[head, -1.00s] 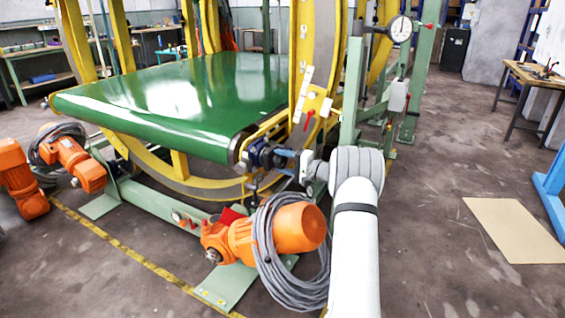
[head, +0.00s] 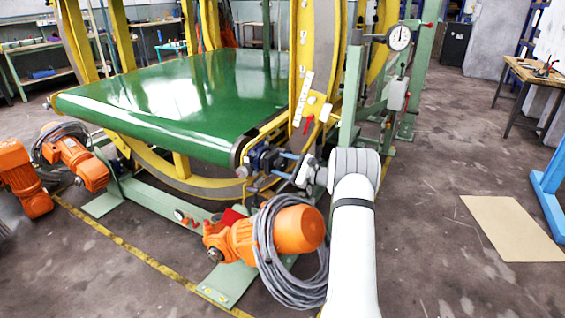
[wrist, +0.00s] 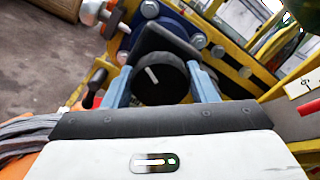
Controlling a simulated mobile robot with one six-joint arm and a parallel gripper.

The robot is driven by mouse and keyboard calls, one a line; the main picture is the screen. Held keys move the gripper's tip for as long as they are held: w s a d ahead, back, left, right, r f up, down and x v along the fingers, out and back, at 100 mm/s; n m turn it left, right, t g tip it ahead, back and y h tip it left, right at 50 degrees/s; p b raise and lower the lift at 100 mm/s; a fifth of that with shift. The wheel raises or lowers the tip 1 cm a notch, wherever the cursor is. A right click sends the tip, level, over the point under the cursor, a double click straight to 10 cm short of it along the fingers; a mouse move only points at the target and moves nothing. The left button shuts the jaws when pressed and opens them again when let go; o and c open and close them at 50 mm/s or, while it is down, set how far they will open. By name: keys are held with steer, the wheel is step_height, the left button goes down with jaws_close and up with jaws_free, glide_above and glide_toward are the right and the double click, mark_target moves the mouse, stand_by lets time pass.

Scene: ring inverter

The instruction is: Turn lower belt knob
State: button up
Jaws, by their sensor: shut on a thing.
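The lower belt knob (wrist: 160,78) is round and black with a white pointer mark, on a dark plate in the wrist view. The mark slants from upper left to lower right. My gripper (wrist: 163,80) has its two blue fingers on either side of the knob, shut on it. In the head view my gripper (head: 287,165) is at the near right corner of the green belt (head: 180,95), beside the blue bearing block (head: 262,158). The knob itself is too small or hidden to make out in the head view.
The yellow ring frame (head: 318,75) rises close behind. A red lever (head: 308,124) is above my gripper. The floor to the right is open, with a beige mat (head: 512,228).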

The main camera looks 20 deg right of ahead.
steer(key=m+p, duration=0.3)
steer(key=m, duration=0.2)
steer(key=shift+m, duration=0.3)
steer(key=shift+f+m+p, duration=0.1)
steer(key=shift+m+p, duration=1)
steer(key=shift+m, duration=1.1)
steer(key=o, duration=1)
steer(key=shift+c, duration=0.2)
steer(key=shift+d, duration=0.15)
steer(key=v, duration=0.7)
steer(key=shift+s+d+p, duration=0.15)
steer(key=shift+s+p, duration=0.15)
